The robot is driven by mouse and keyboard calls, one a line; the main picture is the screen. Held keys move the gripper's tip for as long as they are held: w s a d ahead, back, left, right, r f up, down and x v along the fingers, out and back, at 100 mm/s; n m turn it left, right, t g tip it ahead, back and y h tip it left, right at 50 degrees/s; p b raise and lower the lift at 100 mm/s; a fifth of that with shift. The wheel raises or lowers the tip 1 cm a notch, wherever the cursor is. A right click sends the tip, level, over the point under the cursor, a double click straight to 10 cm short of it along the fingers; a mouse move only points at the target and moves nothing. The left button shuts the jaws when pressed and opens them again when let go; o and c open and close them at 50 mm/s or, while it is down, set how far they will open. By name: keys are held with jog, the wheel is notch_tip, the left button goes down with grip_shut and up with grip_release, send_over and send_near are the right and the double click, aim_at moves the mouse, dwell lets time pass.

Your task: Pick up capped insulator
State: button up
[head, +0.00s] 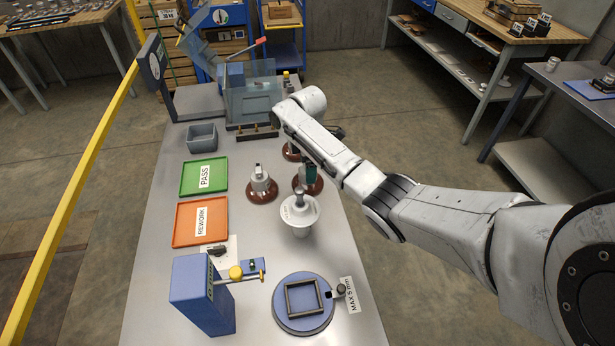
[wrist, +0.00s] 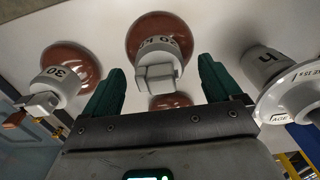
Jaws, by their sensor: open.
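Several brown disc insulators with grey metal caps stand on the table. In the head view one is at the left (head: 262,188), one is partly behind my gripper (head: 311,173), and a third (head: 290,152) is mostly hidden by my arm. In the wrist view a capped insulator (wrist: 157,48) lies ahead between the green fingers of my open gripper (wrist: 160,88), with a gap at each side. Another, marked 30 (wrist: 68,68), is outside the left finger. A further brown disc (wrist: 170,102) shows low between the fingers, mostly hidden.
A white flanged cup (head: 300,215) stands close by and shows right of my fingers in the wrist view (wrist: 290,95). A green PASS tray (head: 190,190), an orange REWORK tray (head: 185,222), a blue block (head: 200,290) and a round blue fixture (head: 303,322) are also on the table.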

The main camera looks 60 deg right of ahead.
jog(key=shift+f, duration=0.75)
jog(key=shift+c, duration=0.2)
grip_shut()
jog(key=shift+w+d+r, duration=0.1)
jog(key=shift+r, duration=0.1)
